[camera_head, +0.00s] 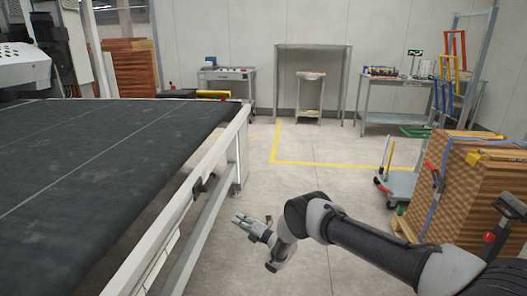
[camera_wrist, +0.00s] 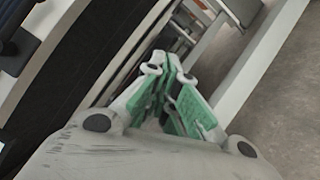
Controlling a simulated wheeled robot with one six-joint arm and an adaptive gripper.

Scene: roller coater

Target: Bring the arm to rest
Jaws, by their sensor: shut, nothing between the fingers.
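My gripper (camera_head: 241,220) is at the end of my arm, which reaches in from the lower right in the head view. It hangs over the open floor, just right of the conveyor's side frame, and holds nothing. In the wrist view, the green-padded fingers of my gripper (camera_wrist: 176,72) come together at their tips, shut and empty. The wrist view is tilted, with the conveyor frame close behind the fingers.
A wide dark conveyor (camera_head: 90,150) with a pale side rail (camera_head: 190,190) fills the left. A stack of brown boards (camera_head: 465,190) and a trolley (camera_head: 398,183) stand at right. Workbenches (camera_head: 395,118) line the back wall. The floor (camera_head: 310,165) between is clear.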

